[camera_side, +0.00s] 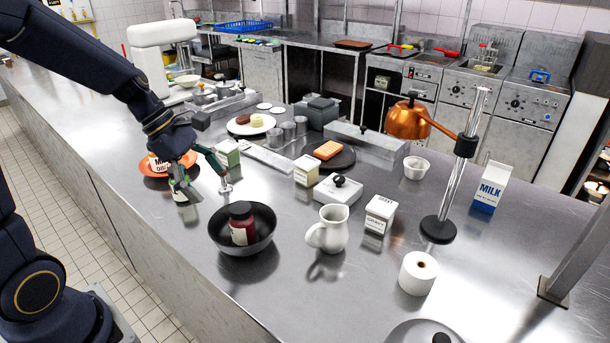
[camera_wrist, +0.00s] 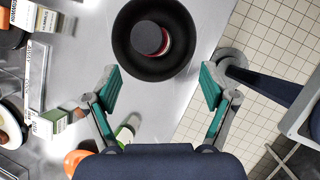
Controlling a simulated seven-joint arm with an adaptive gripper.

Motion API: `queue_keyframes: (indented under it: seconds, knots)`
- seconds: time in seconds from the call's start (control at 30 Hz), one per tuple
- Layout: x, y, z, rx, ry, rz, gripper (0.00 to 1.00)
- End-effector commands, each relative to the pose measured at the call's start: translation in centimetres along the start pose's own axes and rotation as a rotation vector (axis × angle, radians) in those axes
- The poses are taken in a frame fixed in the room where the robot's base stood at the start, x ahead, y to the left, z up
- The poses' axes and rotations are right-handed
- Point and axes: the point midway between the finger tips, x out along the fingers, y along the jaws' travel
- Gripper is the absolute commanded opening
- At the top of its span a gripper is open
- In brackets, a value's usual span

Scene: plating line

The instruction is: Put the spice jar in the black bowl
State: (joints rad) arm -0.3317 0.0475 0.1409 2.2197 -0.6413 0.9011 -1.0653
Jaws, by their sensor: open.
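A spice jar (camera_side: 242,228) with a dark red body, pale label and dark lid stands, slightly tilted, inside the black bowl (camera_side: 265,226). In the wrist view the jar's round lid (camera_wrist: 147,38) shows inside the bowl (camera_wrist: 125,50), towards the top of the picture. My gripper (camera_side: 208,192) is behind and left of the bowl in the side view. Its teal fingers are spread wide, with nothing between them, and apart from the jar. In the wrist view the gripper (camera_wrist: 159,70) has its fingertips on either side below the bowl.
A white and green bottle (camera_wrist: 125,132) stands close to my gripper, partly hidden in the side view. An orange plate (camera_side: 152,169) is behind it. A white pitcher (camera_side: 330,229) stands right of the bowl, with boxes behind. The counter edge runs left of the bowl.

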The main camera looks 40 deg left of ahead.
Motion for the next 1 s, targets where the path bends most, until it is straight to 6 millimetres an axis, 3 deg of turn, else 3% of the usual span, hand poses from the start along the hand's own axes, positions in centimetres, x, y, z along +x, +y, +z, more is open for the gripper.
queue_keyframes:
  seconds: [0.1,0.2,0.3,0.43,0.6,1.0]
  knots:
    - [-2.4,-3.5,2.9,0.498,0.076,0.009,0.84]
    - [-4.4,-6.7,4.2,0.985,0.175,0.006,0.84]
    - [-6.0,-9.2,4.6,1.415,0.289,-0.006,0.84]
    - [-7.5,-11.0,4.4,1.806,0.425,-0.032,0.84]
    - [-8.3,-11.7,4.1,2.008,0.509,-0.059,0.84]
    - [-8.3,-11.7,4.0,2.014,0.511,-0.061,0.84]
